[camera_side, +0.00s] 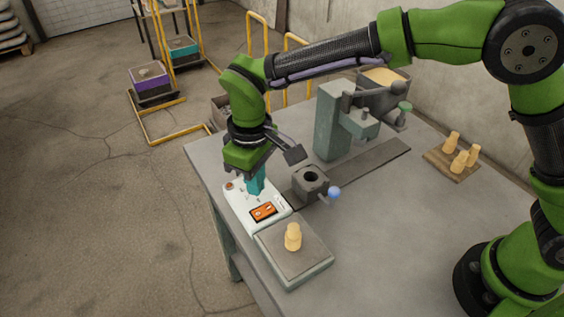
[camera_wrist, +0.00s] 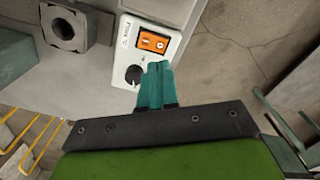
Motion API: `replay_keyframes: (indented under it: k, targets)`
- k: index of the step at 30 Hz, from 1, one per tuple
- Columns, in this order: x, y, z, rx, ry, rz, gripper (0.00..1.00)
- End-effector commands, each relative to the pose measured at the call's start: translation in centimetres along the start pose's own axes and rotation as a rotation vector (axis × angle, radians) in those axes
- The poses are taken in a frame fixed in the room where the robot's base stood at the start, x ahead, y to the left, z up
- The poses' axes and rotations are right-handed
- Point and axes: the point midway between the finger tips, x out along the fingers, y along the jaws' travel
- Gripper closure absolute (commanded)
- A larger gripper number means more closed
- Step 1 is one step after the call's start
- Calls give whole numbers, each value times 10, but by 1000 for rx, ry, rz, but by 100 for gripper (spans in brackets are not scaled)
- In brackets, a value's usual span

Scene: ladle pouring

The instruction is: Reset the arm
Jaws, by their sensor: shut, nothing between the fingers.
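My gripper (camera_side: 257,186) is over the white control box (camera_side: 283,210) near the table's left edge. Its teal fingers are together with nothing between them. In the wrist view the closed fingers (camera_wrist: 157,72) point at the white box (camera_wrist: 171,38), which has an orange display (camera_wrist: 152,41) and a black knob (camera_wrist: 133,75). The fingertips overlap the box's lower part in that view; I cannot tell whether they touch it.
A yellow piece (camera_side: 293,237) stands on a grey plate (camera_side: 309,269) in front of the box. A dark block with a hole (camera_side: 311,181) and a green press (camera_side: 334,120) stand behind. Several yellow pieces (camera_side: 461,161) stand on a wooden board (camera_side: 437,162). The table's right middle is clear.

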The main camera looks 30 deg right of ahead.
Motion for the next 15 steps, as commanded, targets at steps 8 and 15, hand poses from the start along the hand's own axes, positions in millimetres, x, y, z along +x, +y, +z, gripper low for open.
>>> replay_keyframes:
  k: [8, 15]
  targets:
    - [11, -1, 6, 20, -5, -8, 100]
    - [-25, 38, 54, 178, 72, -69, 100]
